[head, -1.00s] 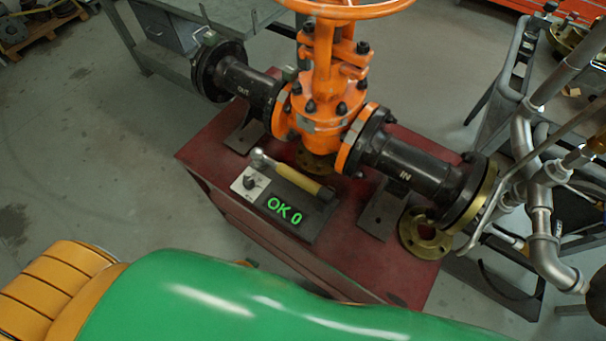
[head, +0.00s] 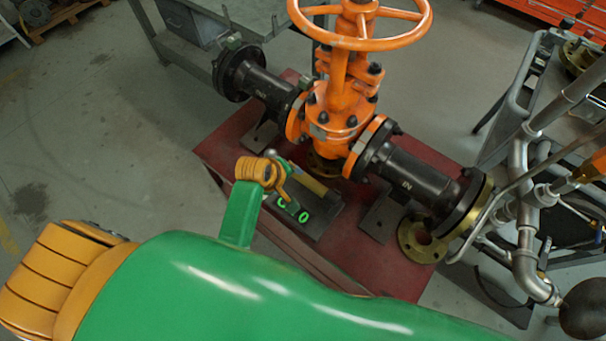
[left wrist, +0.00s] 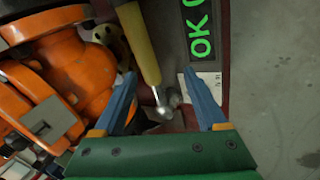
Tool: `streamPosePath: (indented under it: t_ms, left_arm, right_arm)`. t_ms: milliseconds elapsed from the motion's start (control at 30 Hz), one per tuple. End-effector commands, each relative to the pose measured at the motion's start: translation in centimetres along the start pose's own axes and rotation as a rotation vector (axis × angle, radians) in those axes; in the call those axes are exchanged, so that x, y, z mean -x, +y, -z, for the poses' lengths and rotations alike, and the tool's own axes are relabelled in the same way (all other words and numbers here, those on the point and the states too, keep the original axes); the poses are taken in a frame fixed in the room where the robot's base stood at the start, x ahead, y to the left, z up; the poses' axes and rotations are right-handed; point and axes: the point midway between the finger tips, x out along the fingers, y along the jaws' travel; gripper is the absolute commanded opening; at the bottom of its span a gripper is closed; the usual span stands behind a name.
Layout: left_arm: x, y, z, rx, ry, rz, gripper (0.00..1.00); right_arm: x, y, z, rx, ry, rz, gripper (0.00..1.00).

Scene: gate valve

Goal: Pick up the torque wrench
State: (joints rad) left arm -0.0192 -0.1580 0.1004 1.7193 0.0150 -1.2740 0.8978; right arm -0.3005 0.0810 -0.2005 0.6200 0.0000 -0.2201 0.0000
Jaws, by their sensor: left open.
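The torque wrench has a yellow handle (head: 309,184) and a silver head. It lies on a dark tester box (head: 323,216) with a green readout, and my left gripper (head: 284,193) partly covers both in the head view. In the left wrist view, the wrench's yellow handle (left wrist: 138,42) runs down to the silver head between two blue fingers. My left gripper (left wrist: 159,74) is open, with a finger on either side of the wrench and gaps showing. I cannot tell how far above the wrench the fingers are. My right gripper is not in view.
The tester box stands on a red stand (head: 345,275). Just behind it is an orange gate valve (head: 335,115) with a handwheel and black flanged pipes. A brass flange (head: 420,240) lies at the stand's right. Grey piping (head: 527,210) and a cart are farther right.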

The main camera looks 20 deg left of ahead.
Motion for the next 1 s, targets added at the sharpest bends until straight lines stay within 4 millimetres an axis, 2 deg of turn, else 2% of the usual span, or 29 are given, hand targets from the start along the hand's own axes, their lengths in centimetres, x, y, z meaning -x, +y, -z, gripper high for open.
streamPosePath:
  t_ms: [33,167,333,533,800,1000]
  left_arm:
    - [-0.5,1.1,-0.1,0.071,-0.013,-0.016,0.74]
    - [-2.2,2.4,-0.4,0.192,-0.033,-0.034,0.74]
    - [-4.2,2.4,-0.4,0.199,-0.033,-0.033,0.74]
    - [-8.1,2.2,-0.6,0.196,-0.032,-0.034,0.74]
    - [-8.3,2.4,-0.6,0.196,-0.031,-0.035,0.74]
    - [-8.3,2.4,-0.6,0.195,-0.031,-0.035,0.2]
  right_arm:
    - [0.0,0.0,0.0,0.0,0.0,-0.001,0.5]
    - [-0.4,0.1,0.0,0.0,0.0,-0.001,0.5]
    - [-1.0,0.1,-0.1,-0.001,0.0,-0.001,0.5]
    - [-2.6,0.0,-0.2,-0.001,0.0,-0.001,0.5]
    - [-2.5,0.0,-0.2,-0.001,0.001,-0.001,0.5]
    - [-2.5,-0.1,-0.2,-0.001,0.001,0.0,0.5]
